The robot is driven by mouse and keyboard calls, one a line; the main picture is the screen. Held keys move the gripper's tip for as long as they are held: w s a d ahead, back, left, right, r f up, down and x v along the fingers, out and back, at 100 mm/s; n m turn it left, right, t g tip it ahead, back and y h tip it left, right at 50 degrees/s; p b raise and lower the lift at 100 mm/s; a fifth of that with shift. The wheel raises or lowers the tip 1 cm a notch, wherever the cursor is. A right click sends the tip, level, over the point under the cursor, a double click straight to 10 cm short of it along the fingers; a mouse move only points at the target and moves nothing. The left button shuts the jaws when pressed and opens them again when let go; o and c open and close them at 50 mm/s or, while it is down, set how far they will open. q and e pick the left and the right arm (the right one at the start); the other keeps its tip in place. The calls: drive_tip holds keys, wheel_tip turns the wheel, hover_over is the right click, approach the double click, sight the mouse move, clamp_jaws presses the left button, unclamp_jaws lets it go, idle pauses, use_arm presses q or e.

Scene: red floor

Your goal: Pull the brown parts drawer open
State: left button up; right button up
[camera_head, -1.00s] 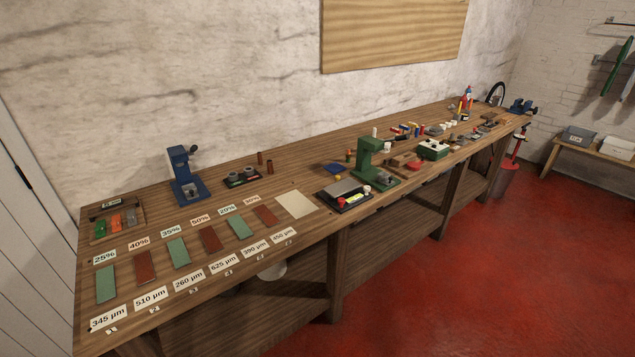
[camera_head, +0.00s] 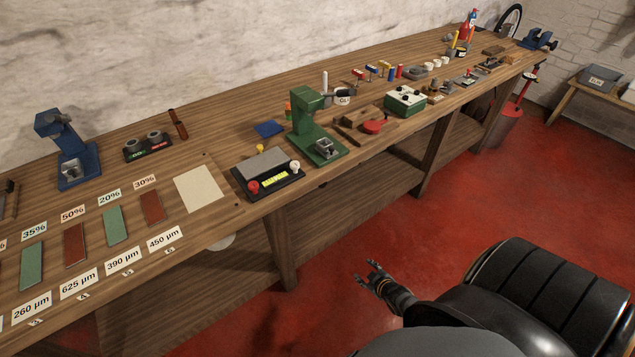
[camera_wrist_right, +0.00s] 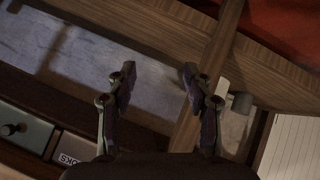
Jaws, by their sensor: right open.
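My right gripper (camera_head: 365,272) is open and empty over the red floor, in front of the bench and below its top, in the head view. In the right wrist view its two fingers (camera_wrist_right: 158,74) are spread apart with nothing between them. At lower left of that view is a grey drawer front (camera_wrist_right: 34,140) with a black knob (camera_wrist_right: 12,130), in a wooden frame. Beside it is another front with a partly cut-off label (camera_wrist_right: 70,159). I cannot make out a brown drawer in either view. My left gripper is not in view.
The long wooden bench (camera_head: 226,127) carries a blue press (camera_head: 72,150), a green press (camera_head: 313,125), sample plates and small tools. Bench legs (camera_head: 280,245) and a lower shelf (camera_head: 345,205) stand below. The red floor (camera_head: 480,205) in front is clear.

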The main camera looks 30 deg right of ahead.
drive_tip(key=w+d+r+n+t, duration=0.1)
drive_tip(key=w+r+n+t, duration=0.1)
drive_tip(key=w+r+t, duration=0.4)
drive_tip(key=n+t+y+b, duration=0.2)
drive_tip(key=n+t+y, duration=0.1)
drive_tip(key=n, duration=0.1)
approach(323, 185)
drive_tip(key=w+b, duration=0.1)
drive_tip(key=w, duration=0.2)
drive_tip(key=w+b, duration=0.1)
drive_tip(key=w, duration=0.2)
drive_tip(key=w+b, duration=0.1)
drive_tip(key=w, duration=0.3)
drive_tip(key=shift+a+r, duration=0.15)
drive_tip(key=shift+a, duration=0.2)
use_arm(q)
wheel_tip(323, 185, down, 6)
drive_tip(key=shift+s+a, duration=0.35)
use_arm(e)
drive_tip(key=shift+w, duration=0.4)
clamp_jaws()
